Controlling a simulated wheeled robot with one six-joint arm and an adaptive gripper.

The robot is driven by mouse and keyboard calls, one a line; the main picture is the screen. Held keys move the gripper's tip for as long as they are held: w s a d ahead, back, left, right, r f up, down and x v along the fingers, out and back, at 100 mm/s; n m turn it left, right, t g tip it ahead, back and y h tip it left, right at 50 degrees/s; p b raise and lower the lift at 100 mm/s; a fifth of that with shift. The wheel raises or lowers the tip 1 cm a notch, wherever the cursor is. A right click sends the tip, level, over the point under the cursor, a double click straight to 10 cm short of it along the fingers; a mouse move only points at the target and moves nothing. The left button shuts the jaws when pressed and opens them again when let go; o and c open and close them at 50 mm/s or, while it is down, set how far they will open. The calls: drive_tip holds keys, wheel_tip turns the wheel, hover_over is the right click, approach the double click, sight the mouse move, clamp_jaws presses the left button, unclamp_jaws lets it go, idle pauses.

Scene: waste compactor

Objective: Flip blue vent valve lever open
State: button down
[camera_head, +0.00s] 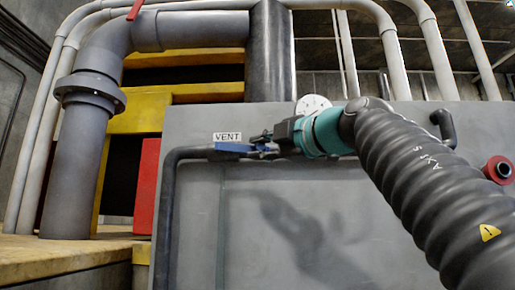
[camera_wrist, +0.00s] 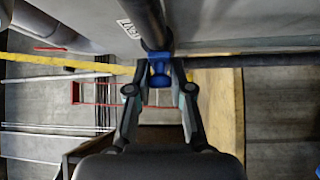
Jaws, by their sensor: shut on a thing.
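The blue vent valve lever (camera_head: 236,148) sits on a dark horizontal pipe under the VENT label (camera_head: 227,137) on the grey panel. In the head view the lever lies roughly along the pipe. My gripper (camera_head: 268,143) reaches it from the right, with its fingers at the lever's right end. In the wrist view the blue lever (camera_wrist: 159,72) is between the two fingertips of my gripper (camera_wrist: 161,80), which is shut on it. The fingers hide part of the valve body.
The grey panel (camera_head: 270,210) fills the middle, with a dark pipe (camera_head: 166,220) bending down at its left. A white round gauge (camera_head: 313,104) is behind my gripper. A red-ringed fitting (camera_head: 497,169) is at the right. A large grey pipe (camera_head: 70,170) stands at the left.

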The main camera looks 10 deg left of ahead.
drive_tip(key=shift+s, duration=0.1)
drive_tip(key=c, duration=1)
unclamp_jaws()
drive_tip(key=shift+a, duration=0.1)
drive_tip(key=shift+c, duration=0.2)
drive_tip(key=shift+s+d, duration=0.3)
drive_tip(key=shift+d, duration=0.25)
drive_tip(key=r+v, duration=0.1)
drive_tip(key=v, duration=0.9)
drive_tip(key=shift+s+d+f, duration=0.25)
drive_tip(key=shift+f, duration=0.25)
